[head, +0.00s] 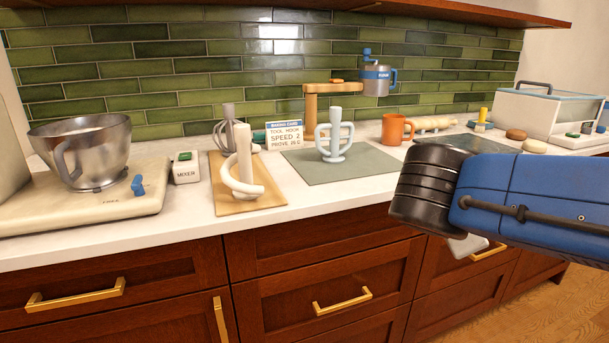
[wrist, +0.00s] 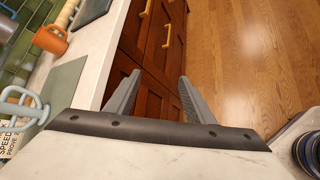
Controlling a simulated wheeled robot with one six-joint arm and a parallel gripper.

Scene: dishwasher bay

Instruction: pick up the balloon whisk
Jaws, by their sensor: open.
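Three mixer tools stand on the counter in the head view. A grey one (head: 229,121) with loops under a stem stands at the back of the wooden board and looks most like the balloon whisk; the hook partly hides it. A cream dough hook (head: 243,170) stands in front of it. A pale blue-white looped tool (head: 335,135) stands on the grey-green mat (head: 318,172) and shows at the left edge of the wrist view (wrist: 22,106). My gripper (wrist: 159,76) is open and empty, beyond the counter's front edge, apart from all the tools.
A mixer bowl (head: 85,150) stands at the left, with a mixer switch box (head: 186,170) beside it. A sign card (head: 285,135), a wooden stand (head: 311,105) and an orange mug (head: 396,130) are behind the tools. The counter front is mostly clear; drawers (head: 325,280) lie below.

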